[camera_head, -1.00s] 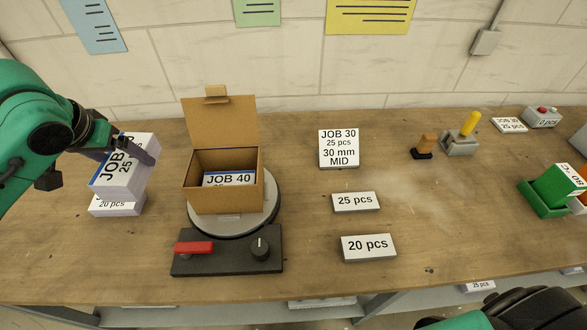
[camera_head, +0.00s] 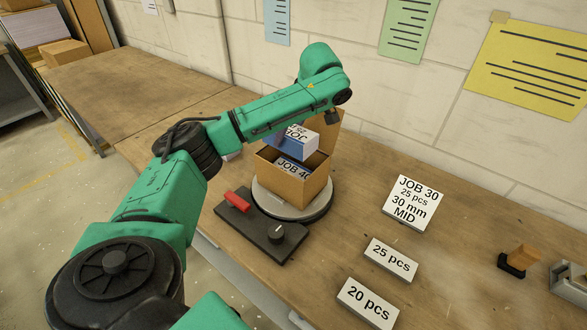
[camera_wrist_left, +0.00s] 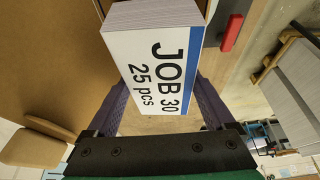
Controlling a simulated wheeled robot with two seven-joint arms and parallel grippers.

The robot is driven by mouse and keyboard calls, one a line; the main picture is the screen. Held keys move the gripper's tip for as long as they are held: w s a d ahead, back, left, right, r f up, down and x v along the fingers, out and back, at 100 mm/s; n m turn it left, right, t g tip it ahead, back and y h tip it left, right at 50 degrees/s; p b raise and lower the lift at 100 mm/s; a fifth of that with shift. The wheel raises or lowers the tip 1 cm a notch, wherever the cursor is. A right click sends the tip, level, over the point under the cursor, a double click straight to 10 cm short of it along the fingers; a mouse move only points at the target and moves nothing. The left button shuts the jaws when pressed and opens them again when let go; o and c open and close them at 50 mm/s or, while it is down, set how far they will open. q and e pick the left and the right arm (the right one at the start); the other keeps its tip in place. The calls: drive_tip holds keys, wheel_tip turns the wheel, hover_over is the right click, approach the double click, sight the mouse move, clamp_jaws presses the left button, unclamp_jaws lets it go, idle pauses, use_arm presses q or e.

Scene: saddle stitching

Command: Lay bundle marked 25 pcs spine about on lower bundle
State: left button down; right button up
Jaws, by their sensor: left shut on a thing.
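The bundle marked JOB 30, 25 pcs (camera_head: 296,146) is a thick paper stack with a white label and blue edge. In the head view its label reads upside down and the blue side faces the front. My left gripper (camera_wrist_left: 162,100) is shut on it, one purple finger on each side. It holds the bundle over the open cardboard box (camera_head: 292,188), level with or just above the rim. The lower bundle, marked JOB 40 (camera_head: 292,168), lies inside the box, partly covered from view. Whether the two bundles touch cannot be told. My right gripper is out of view.
The box stands on a round turntable (camera_head: 316,212) with a black base carrying a red lever (camera_head: 238,201) and a knob. The box's raised flap (camera_wrist_left: 40,60) is close beside the gripper.

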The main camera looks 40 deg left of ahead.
use_arm(q)
drive_tip(key=f, duration=0.2)
drive_tip(key=d+f+p, duration=0.1)
drive_tip(key=f, duration=0.1)
drive_tip(key=shift+w+d+f, duration=0.1)
drive_tip(key=shift+d+f, duration=0.1)
drive_tip(key=shift+f, duration=0.05)
drive_tip(key=x, duration=0.2)
drive_tip(key=d+p+x, duration=0.1)
drive_tip(key=x, duration=0.1)
drive_tip(key=shift+a+f, duration=0.1)
drive_tip(key=shift+f, duration=0.45)
unclamp_jaws()
drive_tip(key=shift+f, duration=0.1)
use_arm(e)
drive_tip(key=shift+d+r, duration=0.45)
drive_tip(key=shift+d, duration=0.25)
